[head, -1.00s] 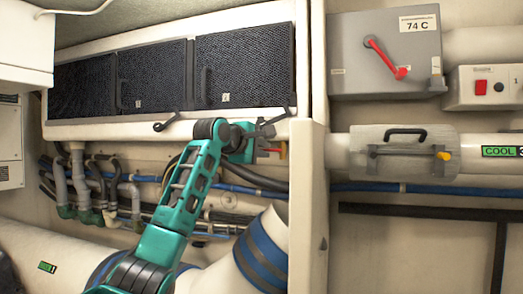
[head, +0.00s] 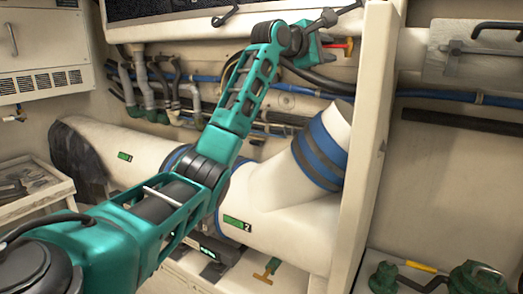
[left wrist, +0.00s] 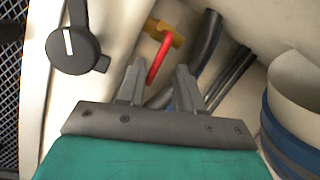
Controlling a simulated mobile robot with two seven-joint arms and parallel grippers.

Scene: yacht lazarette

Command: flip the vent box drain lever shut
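The drain lever shows in the left wrist view as a red handle (left wrist: 158,58) on a brass-yellow valve body (left wrist: 165,30). In the head view the red handle (head: 338,46) is small, under the vent box's lower edge, just right of my left gripper (head: 312,48). In the left wrist view my left gripper (left wrist: 160,78) is open, its two grey fingers apart. The handle's lower end appears in the gap, close to the left finger; I cannot tell whether they touch. My right gripper is not in view.
A black latch knob (left wrist: 75,45) with a white mark sits left of the fingers. Dark hoses (left wrist: 208,40) run behind them. A wide white duct with blue bands (head: 315,155) rises below the gripper, beside an upright white post (head: 368,150).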

